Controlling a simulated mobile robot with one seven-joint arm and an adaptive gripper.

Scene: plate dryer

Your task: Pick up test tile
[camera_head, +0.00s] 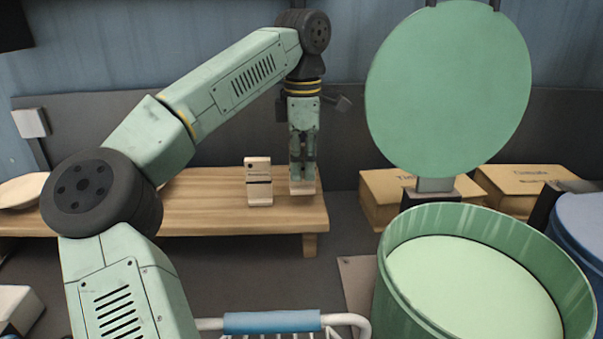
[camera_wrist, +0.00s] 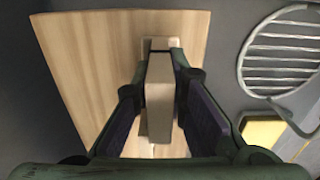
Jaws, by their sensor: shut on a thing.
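My gripper (camera_head: 302,168) points straight down over the wooden bench, near its right end. Its fingers are shut on a pale upright tile, which I take as the test tile (camera_wrist: 160,88); it shows between the two fingers in the wrist view. In the head view the fingers hide most of it, and only a pale lower part (camera_head: 302,187) shows at bench level. I cannot tell whether it touches the bench. A second pale block (camera_head: 258,190) with a dark band stands upright on the bench, just left of my gripper.
The wooden bench (camera_head: 205,215) runs along the back wall. To the right stand a large green drum (camera_head: 405,285) with a round green lid (camera_head: 447,90) raised above it, and cardboard boxes (camera_head: 385,205). A blue-handled wire rack (camera_head: 272,322) is in front. A pale bowl (camera_head: 22,190) sits at left.

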